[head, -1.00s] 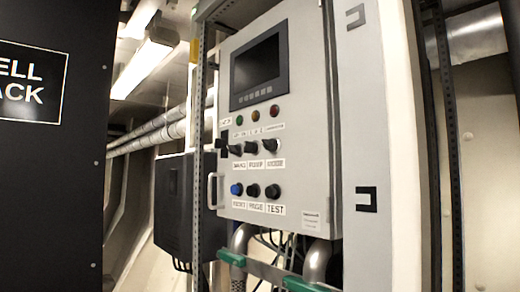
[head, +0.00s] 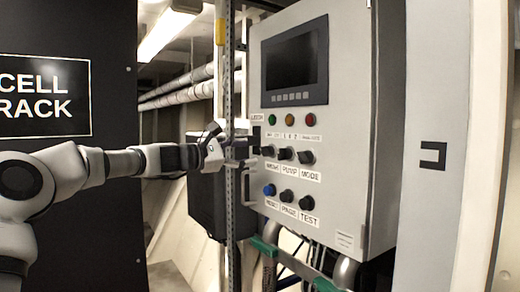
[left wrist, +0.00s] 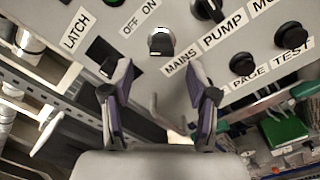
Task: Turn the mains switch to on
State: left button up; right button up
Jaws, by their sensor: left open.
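The mains switch is a dark rotary knob (head: 268,151) at the left of the middle row on the grey control panel (head: 340,190). In the left wrist view the mains knob (left wrist: 160,42) has a "MAINS" label at its lower right and an "OFF ON" label at its upper left. I cannot tell for sure which way it points. My left gripper (head: 252,148) is at the panel's left side, close to the knob. In the left wrist view my left gripper (left wrist: 158,78) is open and empty, with the knob ahead of the gap, apart from both fingers. My right gripper is not in view.
The pump knob (head: 285,153) and mode knob (head: 306,157) sit to the right. A blue reset button (head: 269,190) is below. A door handle (head: 246,187) sticks out at the panel's left edge, beside a perforated metal post (head: 229,200). A black cell rack (head: 70,190) stands left.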

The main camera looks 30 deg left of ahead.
aim_at(266, 152)
pick_arm(q)
jog(key=p+x, duration=0.1)
jog(key=x, duration=0.4)
jog(key=shift+w, duration=0.15)
jog(key=shift+d, duration=0.1)
grip_shut()
jog(key=shift+m+b, duration=6)
jog(key=shift+m, duration=3.1)
